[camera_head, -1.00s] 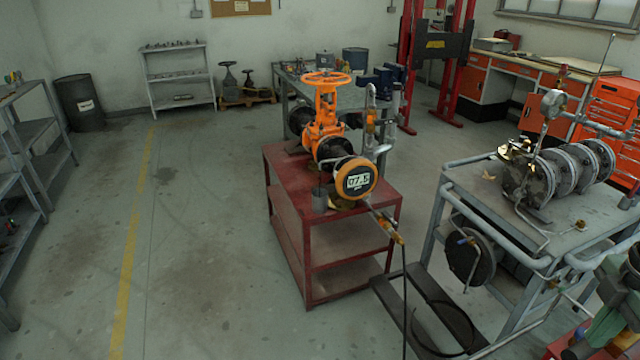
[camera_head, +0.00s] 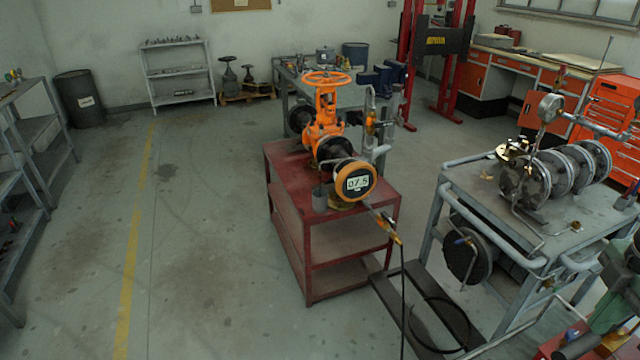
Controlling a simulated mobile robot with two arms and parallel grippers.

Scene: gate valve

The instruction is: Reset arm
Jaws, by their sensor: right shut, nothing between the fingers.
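My right gripper (camera_head: 582,344) is at the bottom right corner, dark and partly cut off by the picture edge. It is shut and empty, apart from the valve. The orange gate valve (camera_head: 322,121) with its orange handwheel (camera_head: 326,78) stands upright on a red metal cart (camera_head: 287,175) in the middle. A round orange gauge (camera_head: 356,182) with a display reading about 07.5 faces me at the valve's front. My left gripper is not in view.
A grey pipe-framed table (camera_head: 472,186) with flanged pipe parts (camera_head: 562,170) stands at the right. A black hose (camera_head: 403,300) hangs down beside the cart. Grey shelves (camera_head: 30,165) stand at the left. The floor (camera_head: 205,240) left of the cart is clear.

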